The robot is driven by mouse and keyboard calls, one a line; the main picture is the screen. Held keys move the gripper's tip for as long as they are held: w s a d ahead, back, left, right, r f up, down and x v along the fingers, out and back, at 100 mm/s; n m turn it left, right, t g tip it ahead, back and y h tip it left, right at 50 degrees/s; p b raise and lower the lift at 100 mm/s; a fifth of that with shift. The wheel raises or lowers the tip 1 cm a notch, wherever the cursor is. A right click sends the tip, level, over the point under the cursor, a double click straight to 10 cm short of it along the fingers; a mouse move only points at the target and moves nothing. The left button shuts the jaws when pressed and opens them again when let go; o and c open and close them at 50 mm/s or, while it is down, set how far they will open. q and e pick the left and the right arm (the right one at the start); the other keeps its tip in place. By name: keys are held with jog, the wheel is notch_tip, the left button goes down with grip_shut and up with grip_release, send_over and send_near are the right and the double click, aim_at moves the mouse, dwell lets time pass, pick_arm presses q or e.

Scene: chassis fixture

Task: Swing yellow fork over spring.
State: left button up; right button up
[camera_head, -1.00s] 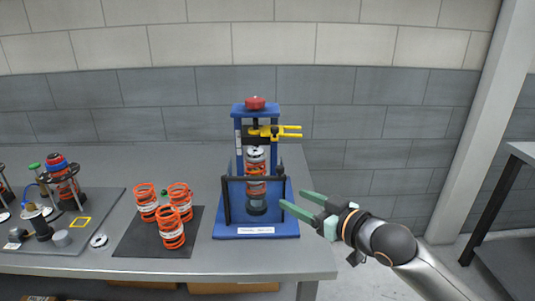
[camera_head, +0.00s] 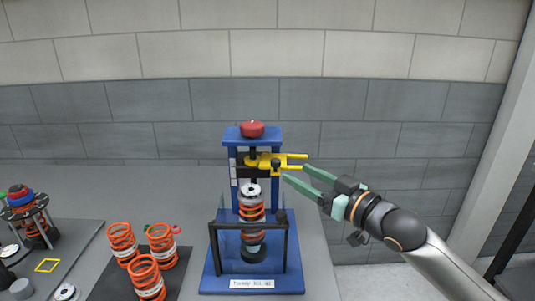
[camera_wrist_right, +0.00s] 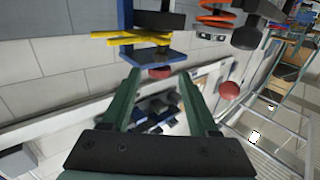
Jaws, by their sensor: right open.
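The yellow fork (camera_head: 283,161) sits at the upper part of the blue press fixture (camera_head: 212,277), its prongs pointing out to the right. It also shows in the right wrist view (camera_wrist_right: 125,38). An orange spring (camera_head: 251,212) stands upright in the fixture below the fork's mount, with a light cap on top. My right gripper (camera_head: 295,174) is open and empty, just below and right of the prongs, apparently apart from them. Its two green fingers also show in the right wrist view (camera_wrist_right: 158,76), with the fork beyond them. My left gripper is out of view.
A red knob (camera_head: 252,129) tops the fixture, and a dark guard frame (camera_head: 286,246) stands at its front. Several orange springs (camera_head: 148,276) stand on a dark mat at left. A grey tray with parts (camera_head: 75,246) lies farther left.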

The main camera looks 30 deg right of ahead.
aim_at(267, 166)
jog(key=w, duration=0.4)
jog(key=w+a+p, duration=0.1)
jog(key=w, duration=0.2)
jog(key=w+a+p, duration=0.1)
jog(key=w, duration=0.3)
jog(key=shift+w, duration=0.35)
grip_shut()
dwell(1.2)
